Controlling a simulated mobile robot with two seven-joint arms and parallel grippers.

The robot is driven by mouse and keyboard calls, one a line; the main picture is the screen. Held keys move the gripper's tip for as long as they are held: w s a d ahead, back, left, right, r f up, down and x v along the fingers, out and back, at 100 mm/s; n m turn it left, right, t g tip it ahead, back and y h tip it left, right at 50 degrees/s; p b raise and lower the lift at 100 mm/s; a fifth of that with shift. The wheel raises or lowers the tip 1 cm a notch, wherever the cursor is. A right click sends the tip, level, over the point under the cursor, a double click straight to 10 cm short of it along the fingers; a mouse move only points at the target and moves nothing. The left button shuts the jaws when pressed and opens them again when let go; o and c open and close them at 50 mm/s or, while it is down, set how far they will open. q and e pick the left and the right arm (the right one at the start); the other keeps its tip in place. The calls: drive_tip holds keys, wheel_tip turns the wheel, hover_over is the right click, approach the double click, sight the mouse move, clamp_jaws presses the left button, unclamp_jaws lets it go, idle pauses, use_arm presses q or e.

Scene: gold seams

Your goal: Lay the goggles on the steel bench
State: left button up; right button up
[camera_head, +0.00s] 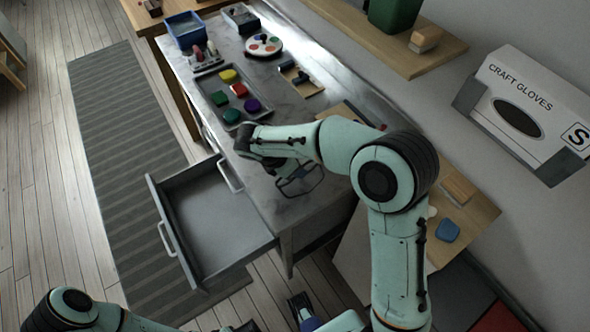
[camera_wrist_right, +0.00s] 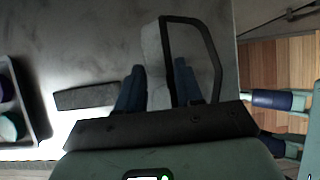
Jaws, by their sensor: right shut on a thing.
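The goggles (camera_head: 304,182) have a thin dark frame and a clear lens. They are in my right gripper (camera_head: 276,172), over the near end of the grey steel bench (camera_head: 290,108). In the right wrist view the goggles (camera_wrist_right: 192,25) stick out from between the two dark blue fingers (camera_wrist_right: 158,88), which are shut on them. I cannot tell whether the goggles touch the bench top. Part of them is hidden by the gripper. My left arm comes in at the bottom left; its gripper (camera_head: 275,318) is low at the bottom edge, and its jaws are unclear.
A tray of coloured paint pucks (camera_head: 216,76) lies further along the bench. A palette (camera_head: 263,45) and a blue bin (camera_head: 185,28) stand beyond it. An open, empty-looking drawer (camera_head: 215,225) sticks out in front. A glove box (camera_head: 530,110) is on the wall at right.

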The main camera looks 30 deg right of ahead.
drive_tip(key=shift+f, duration=0.95)
drive_tip(key=shift+f, duration=0.1)
drive_tip(key=o, duration=1)
drive_tip(key=shift+o, duration=0.2)
drive_tip(key=p+v, duration=0.1)
drive_tip(key=v, duration=1.1)
drive_tip(key=shift+p, duration=0.3)
drive_tip(key=shift+a, duration=0.1)
